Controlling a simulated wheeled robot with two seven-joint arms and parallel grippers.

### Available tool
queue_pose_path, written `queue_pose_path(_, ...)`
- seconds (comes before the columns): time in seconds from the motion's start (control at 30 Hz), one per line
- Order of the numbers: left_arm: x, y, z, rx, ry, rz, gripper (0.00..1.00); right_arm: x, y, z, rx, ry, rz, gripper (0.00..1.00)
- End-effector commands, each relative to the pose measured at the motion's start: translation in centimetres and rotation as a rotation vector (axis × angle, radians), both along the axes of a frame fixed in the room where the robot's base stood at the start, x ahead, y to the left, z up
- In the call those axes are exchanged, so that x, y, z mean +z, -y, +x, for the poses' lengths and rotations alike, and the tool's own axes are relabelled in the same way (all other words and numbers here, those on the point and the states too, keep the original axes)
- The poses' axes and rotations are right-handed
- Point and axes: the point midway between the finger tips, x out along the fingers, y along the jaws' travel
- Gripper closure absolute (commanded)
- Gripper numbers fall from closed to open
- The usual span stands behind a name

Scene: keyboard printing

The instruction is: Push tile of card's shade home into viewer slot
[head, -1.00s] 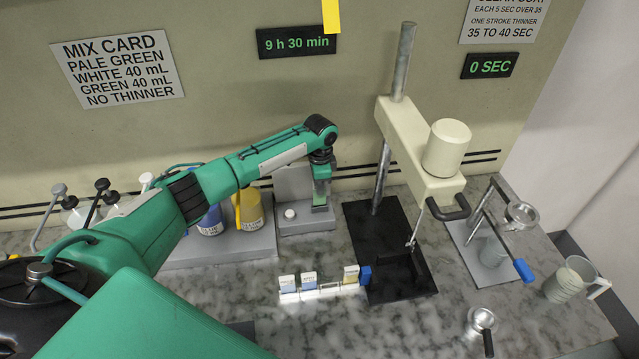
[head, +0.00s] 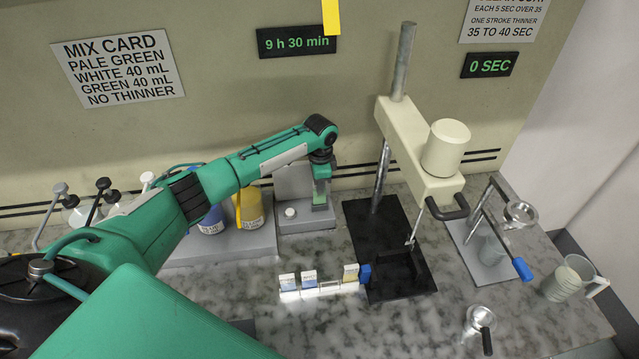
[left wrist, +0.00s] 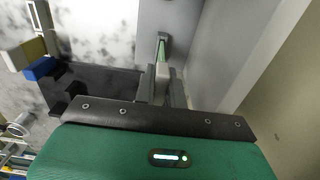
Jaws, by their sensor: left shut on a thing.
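The mix card (head: 118,68) on the wall reads PALE GREEN. My left gripper (head: 321,177) points down at the grey viewer (head: 292,190) at the back of the bench. It is shut on a pale green tile (head: 320,196), seen edge-on as a thin green strip (left wrist: 161,52) between the fingers in the left wrist view. The tile is at the viewer's right part; how deep it sits in the slot I cannot tell. The tile rack (head: 321,290) holds a few white, blue and yellowish tiles, with a gap among them. My right gripper is out of view.
A cream stirrer stand (head: 405,150) on a black base (head: 375,240) stands right of the viewer. Blue and yellow containers (head: 250,208) stand to its left, partly behind my arm. A blue block (head: 365,274) touches the rack's right end. The front middle bench is clear.

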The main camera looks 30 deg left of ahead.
Motion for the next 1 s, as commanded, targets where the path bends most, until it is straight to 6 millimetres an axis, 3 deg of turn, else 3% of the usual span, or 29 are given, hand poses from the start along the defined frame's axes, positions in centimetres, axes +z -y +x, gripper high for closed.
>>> queue_pose_path(0.73, -2.6, 0.0, 0.0, 0.000, 0.000, 0.000, 1.00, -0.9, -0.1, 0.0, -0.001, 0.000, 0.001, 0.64)
queue_pose_path(0.77, -2.6, 0.0, 0.0, 0.000, 0.000, 0.000, 0.86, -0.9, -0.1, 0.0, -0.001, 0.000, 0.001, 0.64)
queue_pose_path(0.87, -2.6, 0.0, 0.0, 0.000, 0.000, 0.000, 0.67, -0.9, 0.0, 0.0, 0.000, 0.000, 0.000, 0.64)
queue_pose_path(1.0, -2.6, 0.0, 0.0, 0.000, -0.001, 0.001, 0.63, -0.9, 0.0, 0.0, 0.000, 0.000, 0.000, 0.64)
